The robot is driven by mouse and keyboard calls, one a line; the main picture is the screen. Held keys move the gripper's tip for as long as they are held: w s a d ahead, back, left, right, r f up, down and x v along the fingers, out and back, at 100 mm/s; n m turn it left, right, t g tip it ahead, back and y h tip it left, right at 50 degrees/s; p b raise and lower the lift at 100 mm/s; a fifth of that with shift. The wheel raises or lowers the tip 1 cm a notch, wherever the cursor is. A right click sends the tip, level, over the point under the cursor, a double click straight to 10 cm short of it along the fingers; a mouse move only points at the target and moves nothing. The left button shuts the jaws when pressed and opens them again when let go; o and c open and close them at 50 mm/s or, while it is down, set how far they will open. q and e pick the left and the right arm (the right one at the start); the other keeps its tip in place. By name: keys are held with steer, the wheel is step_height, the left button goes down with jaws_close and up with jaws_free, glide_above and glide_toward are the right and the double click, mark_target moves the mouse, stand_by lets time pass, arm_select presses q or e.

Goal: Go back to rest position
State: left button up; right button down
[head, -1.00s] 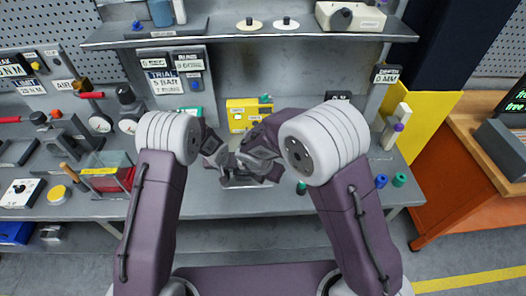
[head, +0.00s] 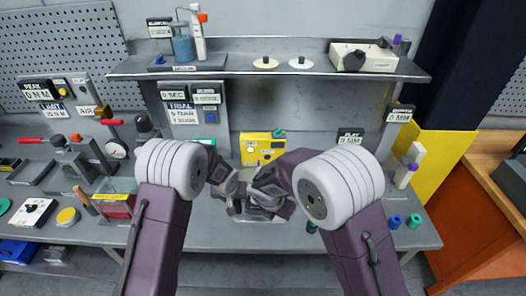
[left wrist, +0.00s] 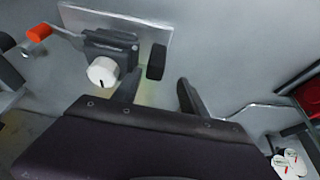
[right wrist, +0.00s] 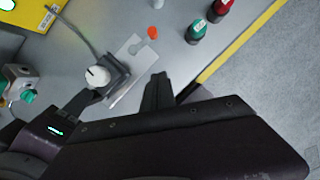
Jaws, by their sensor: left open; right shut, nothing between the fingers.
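My left gripper (head: 235,206) is open and empty over the front middle of the workbench. It also shows in the left wrist view (left wrist: 157,90), its two dark fingers apart. There, a valve unit with a white knob (left wrist: 102,71) and an orange-tipped lever (left wrist: 39,32) lies past the fingers. My right gripper (head: 268,200) is close beside the left one, shut and empty. In the right wrist view its fingers (right wrist: 158,88) are together, apart from the white knob (right wrist: 97,76). In the head view the grippers largely hide the unit on its pale plate.
A yellow box (head: 250,158) stands behind the grippers. A shelf (head: 225,68) crosses above the bench, holding a bottle, discs and a cream device (head: 375,62). Blue and green pegs (head: 394,221) stand at the right. A red-filled bin (head: 117,205) and gauges crowd the left.

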arm_select(q)
steer(key=v, duration=0.7)
steer(key=shift+s+r, duration=0.2)
steer(key=s+a+r+n+b, duration=0.2)
steer(key=s+a+r, duration=0.1)
steer(key=s+a, duration=0.3)
arm_select(e)
steer(key=s+d+r+m, duration=0.2)
steer(key=d+m, duration=0.3)
steer(key=d, duration=0.2)
steer(key=s+d+r+m, duration=0.2)
steer(key=d+m, duration=0.2)
steer(key=d, duration=0.3)
arm_select(q)
steer(key=s+f+m+g, duration=0.1)
steer(key=s+f+g, duration=0.2)
steer(key=s, duration=1.2)
steer(key=shift+s+a+f+m, duration=0.2)
steer(key=shift+a+f+m, duration=0.15)
steer(key=shift+f, duration=0.25)
arm_select(e)
steer(key=s+f+m+g+y, duration=0.2)
steer(key=s+m, duration=0.9)
steer(key=m, duration=0.9)
steer(key=shift+s+a+f+m+y, duration=0.3)
steer(key=shift+s+a+f, duration=0.05)
steer(key=shift+a+f, duration=0.1)
